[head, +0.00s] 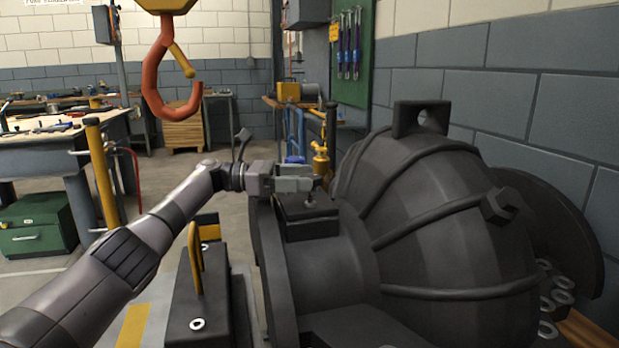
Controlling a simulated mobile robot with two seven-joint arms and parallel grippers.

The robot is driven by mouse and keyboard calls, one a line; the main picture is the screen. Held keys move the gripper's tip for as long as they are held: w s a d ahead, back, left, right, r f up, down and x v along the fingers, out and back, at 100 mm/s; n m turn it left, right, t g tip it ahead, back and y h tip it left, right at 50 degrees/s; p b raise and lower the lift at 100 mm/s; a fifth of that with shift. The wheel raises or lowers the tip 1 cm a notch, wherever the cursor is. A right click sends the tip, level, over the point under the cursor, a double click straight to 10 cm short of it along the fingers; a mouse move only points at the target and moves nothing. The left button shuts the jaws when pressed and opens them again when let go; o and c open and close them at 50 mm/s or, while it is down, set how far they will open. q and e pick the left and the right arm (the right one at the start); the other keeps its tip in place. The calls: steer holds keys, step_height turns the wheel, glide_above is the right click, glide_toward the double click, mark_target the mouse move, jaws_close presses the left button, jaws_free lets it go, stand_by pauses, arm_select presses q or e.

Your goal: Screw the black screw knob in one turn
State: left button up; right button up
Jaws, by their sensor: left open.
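My left arm comes in from the lower left, and my left gripper (308,180) is open over a black block on top of the dark casing (430,235). A small screw-like knob (310,202) stands on the block (312,229), just below the fingertips. I cannot tell whether the fingers touch it. The gripper hides part of the block's top. My right gripper is not in view.
An orange crane hook (155,85) hangs at the upper left. A yellow handle (194,262) stands on a dark block left of the casing. A workbench (35,152) and green toolbox (36,225) are at the left. A grey block wall (560,115) closes off the right.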

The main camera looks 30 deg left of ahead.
arm_select(q)
steer(key=shift+v, duration=2.35)
